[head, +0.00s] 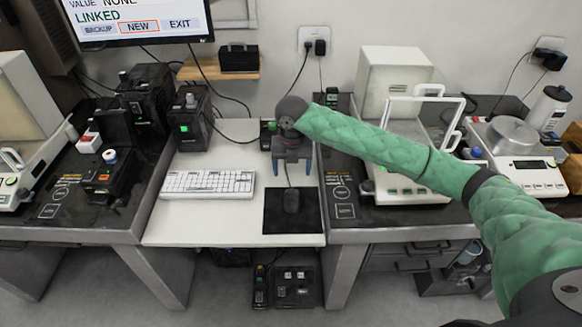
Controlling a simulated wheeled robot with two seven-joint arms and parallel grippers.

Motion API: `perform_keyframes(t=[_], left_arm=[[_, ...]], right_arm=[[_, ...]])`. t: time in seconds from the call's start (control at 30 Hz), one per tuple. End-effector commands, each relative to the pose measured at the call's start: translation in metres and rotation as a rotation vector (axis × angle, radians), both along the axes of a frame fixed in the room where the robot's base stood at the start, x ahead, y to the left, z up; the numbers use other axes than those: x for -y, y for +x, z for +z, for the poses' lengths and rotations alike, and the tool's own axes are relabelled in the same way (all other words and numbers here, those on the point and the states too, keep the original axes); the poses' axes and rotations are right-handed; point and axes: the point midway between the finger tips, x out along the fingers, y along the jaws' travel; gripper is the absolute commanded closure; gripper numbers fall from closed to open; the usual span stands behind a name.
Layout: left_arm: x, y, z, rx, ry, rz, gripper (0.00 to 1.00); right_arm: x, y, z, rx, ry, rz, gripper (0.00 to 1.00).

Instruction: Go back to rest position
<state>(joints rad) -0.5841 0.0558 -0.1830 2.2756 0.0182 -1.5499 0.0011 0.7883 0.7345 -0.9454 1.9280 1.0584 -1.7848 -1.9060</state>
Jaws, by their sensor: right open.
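My right arm, in a green quilted sleeve, reaches in from the lower right across the right-hand bench. Its gripper (292,170) points down over the white desk, just beyond the dark mouse (291,201) on its black mat (274,218). The two fingers are apart, and I see nothing held between them. A thin cable runs from the mouse up between the fingers. I cannot tell how high the fingertips are above the desk. My left gripper is not in view.
A white keyboard (208,184) lies left of the mat. A monitor (135,18) hangs above. Black devices (190,118) stand at the back left. The desk front is clear.

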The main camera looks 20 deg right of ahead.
Motion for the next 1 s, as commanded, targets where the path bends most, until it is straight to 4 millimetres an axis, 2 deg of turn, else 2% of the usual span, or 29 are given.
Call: perform_keyframes(t=[0.23, 0.37, 0.7, 1.0], left_arm=[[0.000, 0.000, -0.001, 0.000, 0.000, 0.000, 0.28], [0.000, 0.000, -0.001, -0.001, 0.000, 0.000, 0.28], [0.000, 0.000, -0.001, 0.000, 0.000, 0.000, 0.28], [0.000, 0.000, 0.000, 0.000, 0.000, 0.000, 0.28]], right_arm=[[-0.002, -0.001, -0.002, 0.000, 0.002, -0.004, 0.25], [-0.013, -0.010, -0.012, 0.007, 0.019, -0.044, 0.25], [-0.069, -0.061, -0.055, 0.043, 0.140, -0.353, 0.25], [-0.100, -0.108, -0.082, 0.045, 0.257, -0.700, 0.25]])
